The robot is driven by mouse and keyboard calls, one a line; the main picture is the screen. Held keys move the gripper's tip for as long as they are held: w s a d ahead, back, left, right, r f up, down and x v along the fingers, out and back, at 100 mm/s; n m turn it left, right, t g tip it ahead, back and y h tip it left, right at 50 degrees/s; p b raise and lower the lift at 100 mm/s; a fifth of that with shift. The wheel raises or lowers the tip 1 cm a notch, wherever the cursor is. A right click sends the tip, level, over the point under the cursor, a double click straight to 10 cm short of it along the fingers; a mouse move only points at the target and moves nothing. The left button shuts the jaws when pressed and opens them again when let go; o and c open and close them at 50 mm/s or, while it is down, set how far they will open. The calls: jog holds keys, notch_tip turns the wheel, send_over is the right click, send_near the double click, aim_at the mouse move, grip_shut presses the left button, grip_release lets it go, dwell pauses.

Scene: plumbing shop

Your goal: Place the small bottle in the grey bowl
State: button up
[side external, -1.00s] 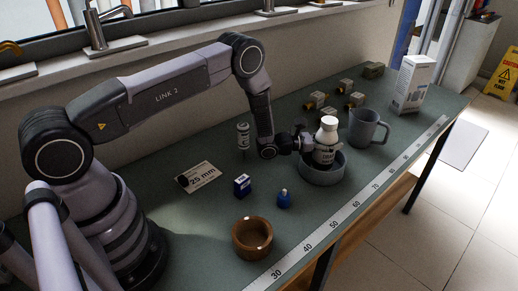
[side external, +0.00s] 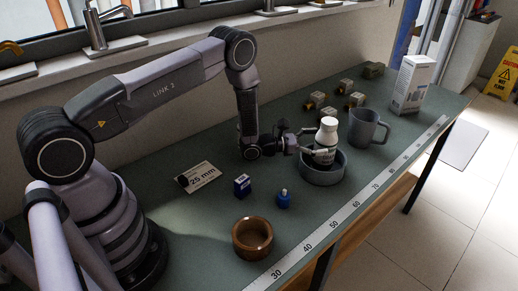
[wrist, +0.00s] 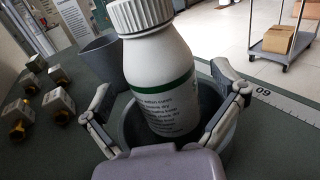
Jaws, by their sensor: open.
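A white bottle (side external: 327,141) with a white ribbed cap and a green-striped label stands in the grey bowl (side external: 322,176). In the wrist view the bottle (wrist: 160,75) rises well above the rim of the bowl (wrist: 207,100), close in front of my gripper, and looks slightly tilted. My gripper (side external: 314,142) is open, with one finger on each side of the bottle and visible gaps between. The bottle's base is hidden by the bowl wall in the side view.
A grey mug (side external: 367,128) stands just beyond the bowl, with a white box (side external: 412,85) farther back. Several brass-ended fittings (side external: 327,114) lie behind. A blue box (side external: 242,186), small blue bottle (side external: 283,200) and wooden bowl (side external: 252,238) are nearer. The front edge has a ruler strip (side external: 340,221).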

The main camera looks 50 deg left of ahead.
jog(key=v, duration=0.7)
jog(key=s+d+r+m+g+h, duration=0.2)
jog(key=d+r+m+g+h, duration=0.15)
jog(key=r, duration=0.45)
jog(key=s+d+r+m+g+h, duration=0.25)
jog(key=d+r+m, duration=0.2)
jog(key=r, duration=0.25)
jog(key=s+d+r+m+g+y, duration=0.1)
jog(key=s+d+r+m+g, duration=0.2)
jog(key=s+r+m+g, duration=0.65)
jog(key=s+a+r+m+y, duration=0.2)
jog(key=s+m+y, duration=0.1)
jog(key=s, duration=0.4)
jog(key=s+a+r+m+y, duration=0.2)
jog(key=s+m+y, duration=0.2)
jog(key=s, duration=0.2)
jog(key=s+a+r+m+t+y, duration=0.3)
jog(key=s+a+m+t+y, duration=0.2)
jog(key=a, duration=0.6)
jog(key=s+t+y, duration=0.1)
jog(key=s+y, duration=0.1)
jog(key=s, duration=0.1)
jog(key=shift+r+y, duration=0.15)
jog(key=shift+y, duration=0.25)
